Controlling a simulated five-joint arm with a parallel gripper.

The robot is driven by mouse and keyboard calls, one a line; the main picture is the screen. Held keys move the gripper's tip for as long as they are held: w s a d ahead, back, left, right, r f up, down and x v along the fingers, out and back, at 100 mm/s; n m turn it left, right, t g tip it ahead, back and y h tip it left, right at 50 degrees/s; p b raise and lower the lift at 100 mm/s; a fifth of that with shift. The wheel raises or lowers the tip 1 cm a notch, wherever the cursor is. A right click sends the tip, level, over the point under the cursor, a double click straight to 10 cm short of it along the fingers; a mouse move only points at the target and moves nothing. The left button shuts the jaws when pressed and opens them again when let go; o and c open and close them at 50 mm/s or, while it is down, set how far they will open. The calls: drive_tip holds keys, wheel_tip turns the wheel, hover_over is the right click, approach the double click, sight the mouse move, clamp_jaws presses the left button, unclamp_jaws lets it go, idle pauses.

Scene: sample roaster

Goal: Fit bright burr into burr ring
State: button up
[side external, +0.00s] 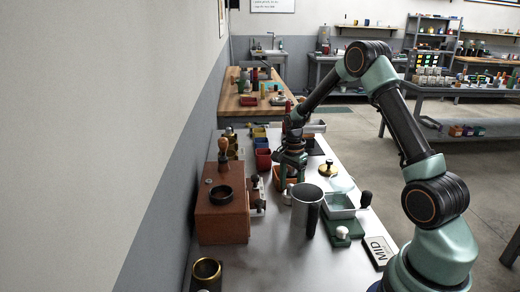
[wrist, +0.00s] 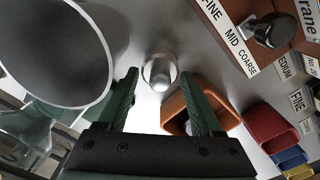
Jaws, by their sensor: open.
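A small, shiny silver piece with a rounded top, which looks like the bright burr (wrist: 159,70), stands on the metal bench. In the wrist view it appears between the fingertips of my gripper (wrist: 160,80), which is open and empty; contact cannot be told. In the side view my gripper (side external: 291,168) points down beside the orange bin, and the burr (side external: 287,196) shows small near the pitcher. The wrist view does not show this ring.
A tall metal pitcher (side external: 306,203) stands close to the burr, with its rim (wrist: 108,45) at left in the wrist view. An orange bin (wrist: 172,108) lies on the other side. A green-based scale (side external: 342,230) and a MID plate (side external: 379,250) are at right.

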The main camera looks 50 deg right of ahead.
clamp_jaws()
idle(0.3)
